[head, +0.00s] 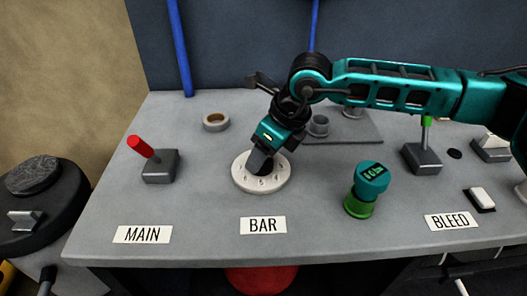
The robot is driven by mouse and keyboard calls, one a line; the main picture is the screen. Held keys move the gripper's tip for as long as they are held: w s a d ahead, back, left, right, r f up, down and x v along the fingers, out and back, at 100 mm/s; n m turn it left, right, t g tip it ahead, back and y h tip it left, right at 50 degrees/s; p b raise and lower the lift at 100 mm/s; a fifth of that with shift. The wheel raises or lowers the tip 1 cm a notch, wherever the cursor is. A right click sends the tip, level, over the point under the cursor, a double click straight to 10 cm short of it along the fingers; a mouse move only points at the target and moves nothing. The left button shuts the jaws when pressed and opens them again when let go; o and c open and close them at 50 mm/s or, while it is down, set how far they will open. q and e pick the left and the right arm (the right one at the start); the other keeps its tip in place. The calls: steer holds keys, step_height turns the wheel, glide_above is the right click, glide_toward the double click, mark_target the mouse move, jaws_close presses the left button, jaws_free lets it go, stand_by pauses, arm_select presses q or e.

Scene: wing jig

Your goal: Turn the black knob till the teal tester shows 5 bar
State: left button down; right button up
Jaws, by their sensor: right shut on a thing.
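The black knob (264,166) sits at the centre of a white round dial (262,184) with numbers on its rim, above the BAR label. My right gripper (264,160) reaches down over the dial and is shut on the knob, hiding much of it. The teal tester (372,178) stands on a green base (359,205) to the right of the dial. My left gripper is not in view.
A red-handled lever (143,147) stands left above the MAIN label (142,234). A green-tipped lever (423,145) and a switch (480,199) are at the right near the BLEED label (451,221). A tape roll (215,122) lies behind the dial. The bench front is mostly clear.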

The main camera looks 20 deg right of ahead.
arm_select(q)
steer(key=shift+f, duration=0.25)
arm_select(e)
steer(key=n+g+b, duration=0.1)
steer(key=n+b, duration=0.1)
steer(key=n, duration=0.1)
steer(key=shift+w+f+y, duration=0.1)
steer(key=shift+y, duration=0.3)
steer(key=n+g+b, duration=0.1)
steer(key=n, duration=0.1)
steer(key=shift+n, duration=0.3)
steer(key=shift+w+n+g+b, duration=0.1)
steer(key=shift+n+g+b, duration=0.25)
steer(key=shift+n, duration=0.55)
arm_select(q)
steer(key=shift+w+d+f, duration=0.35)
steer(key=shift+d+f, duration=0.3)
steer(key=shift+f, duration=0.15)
arm_select(e)
steer(key=shift+n+g, duration=0.25)
steer(key=shift+n, duration=0.35)
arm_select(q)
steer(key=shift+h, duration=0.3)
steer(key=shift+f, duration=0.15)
arm_select(e)
steer(key=o, duration=1)
steer(key=shift+o, duration=0.2)
